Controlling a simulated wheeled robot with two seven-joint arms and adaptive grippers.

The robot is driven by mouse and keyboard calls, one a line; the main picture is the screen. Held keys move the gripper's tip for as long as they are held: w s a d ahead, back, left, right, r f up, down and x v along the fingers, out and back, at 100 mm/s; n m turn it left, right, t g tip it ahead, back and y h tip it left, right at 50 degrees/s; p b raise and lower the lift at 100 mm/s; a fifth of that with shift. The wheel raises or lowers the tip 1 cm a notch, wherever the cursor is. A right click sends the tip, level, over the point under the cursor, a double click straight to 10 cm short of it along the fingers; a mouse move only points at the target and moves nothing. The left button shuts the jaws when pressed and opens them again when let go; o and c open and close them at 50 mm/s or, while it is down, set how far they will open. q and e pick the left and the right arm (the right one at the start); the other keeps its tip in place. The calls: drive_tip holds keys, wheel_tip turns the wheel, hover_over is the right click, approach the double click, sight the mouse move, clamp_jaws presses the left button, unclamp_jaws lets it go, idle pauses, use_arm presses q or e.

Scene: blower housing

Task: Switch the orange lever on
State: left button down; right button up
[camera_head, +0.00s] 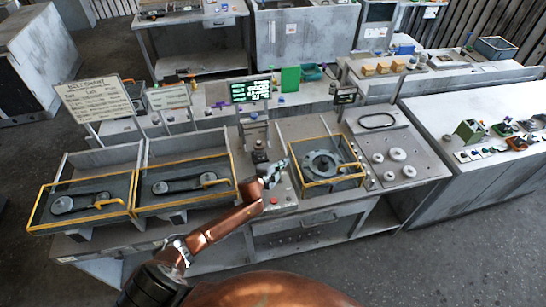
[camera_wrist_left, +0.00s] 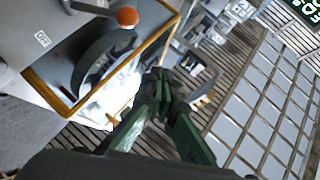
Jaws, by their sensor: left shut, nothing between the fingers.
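The orange lever's round knob (camera_wrist_left: 127,18) shows at the top of the left wrist view, on a grey stem that comes in from the top left. I cannot make out the lever clearly in the head view, around my gripper. My left gripper (camera_head: 273,175) is over the middle of the bench, just left of a yellow-edged tray (camera_head: 293,165). In the left wrist view the green fingers of the left gripper (camera_wrist_left: 160,88) come together with nothing between them, below and to the right of the knob and apart from it. My right gripper is out of view.
The tray holds a grey ring-shaped housing (camera_head: 322,163). Two more yellow-edged trays (camera_head: 130,205) stand at the left. A red button (camera_head: 273,200) is near the bench front. A small screen (camera_head: 250,91) stands behind. A white label (camera_wrist_left: 42,40) is beside the lever.

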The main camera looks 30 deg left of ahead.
use_arm(q)
drive_tip(key=s+a+r, duration=0.3)
drive_tip(key=s+r, duration=0.2)
drive_tip(key=r, duration=0.3)
drive_tip(key=shift+s+b, duration=0.4)
drive_tip(key=shift+b, duration=0.05)
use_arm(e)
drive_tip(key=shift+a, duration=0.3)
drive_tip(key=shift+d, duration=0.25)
